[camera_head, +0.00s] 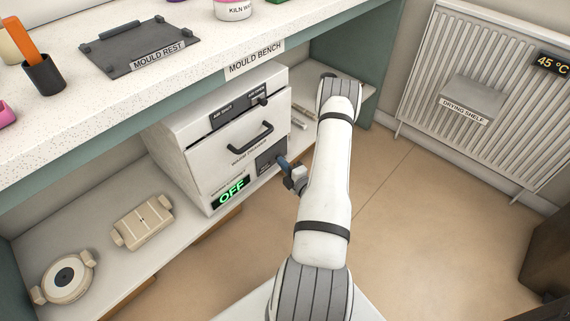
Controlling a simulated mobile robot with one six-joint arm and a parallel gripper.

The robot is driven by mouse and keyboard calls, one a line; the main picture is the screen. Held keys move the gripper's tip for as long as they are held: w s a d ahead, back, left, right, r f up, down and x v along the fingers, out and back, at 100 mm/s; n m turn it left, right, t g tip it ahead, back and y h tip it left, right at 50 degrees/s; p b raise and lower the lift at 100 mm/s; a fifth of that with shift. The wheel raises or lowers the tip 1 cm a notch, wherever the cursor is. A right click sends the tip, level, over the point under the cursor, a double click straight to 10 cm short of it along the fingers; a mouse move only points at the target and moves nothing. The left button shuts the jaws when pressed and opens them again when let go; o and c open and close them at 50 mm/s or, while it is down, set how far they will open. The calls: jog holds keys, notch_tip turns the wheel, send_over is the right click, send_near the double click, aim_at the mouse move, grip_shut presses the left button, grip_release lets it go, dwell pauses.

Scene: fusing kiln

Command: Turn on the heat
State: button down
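A white kiln (205,140) stands on the shelf under the bench. Its green display (232,191) reads OFF. A black handle (251,137) crosses its front door, which looks closed. A dark control panel (270,157) sits at the lower right of the front, partly hidden by my gripper (284,164). My gripper is at this panel, with a blue part showing at its tip. I cannot tell whether the blue part is a finger or a control, or whether they touch. The finger gap is too small to judge. A slider (262,101) on top is near the AIR OPEN label.
Above is the speckled mould bench (215,62) with a dark mould rest (140,44) and an orange tool in a dark cup (43,77). Two beige moulds (143,222) (68,278) lie on the lower shelf. A radiator (480,85) marked 45 °C is at right. The floor between is clear.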

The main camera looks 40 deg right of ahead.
jog(key=shift+w+r, duration=0.1)
jog(key=s+a+f+p, duration=0.1)
jog(key=s+a+p, duration=0.1)
jog(key=s, duration=1.1)
jog(key=shift+a+f, duration=0.15)
jog(key=shift+a, duration=0.3)
